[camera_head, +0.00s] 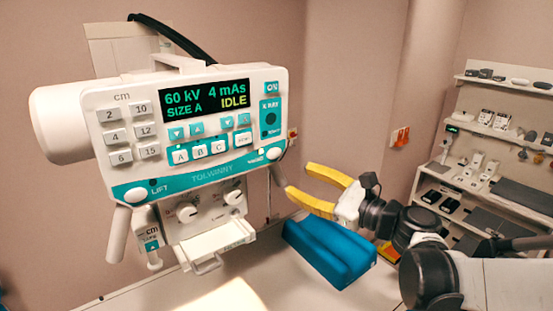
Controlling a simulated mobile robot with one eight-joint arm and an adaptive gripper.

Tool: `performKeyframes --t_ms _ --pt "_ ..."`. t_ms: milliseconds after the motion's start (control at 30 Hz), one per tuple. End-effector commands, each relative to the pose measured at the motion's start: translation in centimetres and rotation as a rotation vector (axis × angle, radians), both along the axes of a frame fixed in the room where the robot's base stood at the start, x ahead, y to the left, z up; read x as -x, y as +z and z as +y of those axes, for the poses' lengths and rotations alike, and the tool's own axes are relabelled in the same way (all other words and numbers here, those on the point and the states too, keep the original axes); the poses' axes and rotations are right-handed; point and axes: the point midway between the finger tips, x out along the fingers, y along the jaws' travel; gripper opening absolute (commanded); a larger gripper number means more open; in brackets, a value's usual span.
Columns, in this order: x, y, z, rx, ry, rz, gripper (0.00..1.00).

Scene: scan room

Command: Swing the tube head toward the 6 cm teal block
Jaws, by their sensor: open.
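The tube head (190,140) is a white box with teal trim, number buttons at its left and a lit screen reading 60 kV, 4 mAs, SIZE A, IDLE. It hangs over the table at left and centre.
The pale table (150,293) runs along the bottom, with a bright patch under the tube head. A small tray (215,243) and knobs are under the head. A black cable (172,36) arches above. Shelves (490,130) with small items stand at right.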

Motion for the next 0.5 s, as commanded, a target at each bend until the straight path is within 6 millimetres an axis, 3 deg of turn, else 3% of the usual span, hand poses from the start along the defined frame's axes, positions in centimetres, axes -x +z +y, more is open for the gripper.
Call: performKeyframes --t_ms 300,500 --pt "-4.3 0.1 4.6 0.003 0.004 -0.001 0.47" --pt "-5.7 0.0 5.9 0.003 0.001 -0.001 0.47"
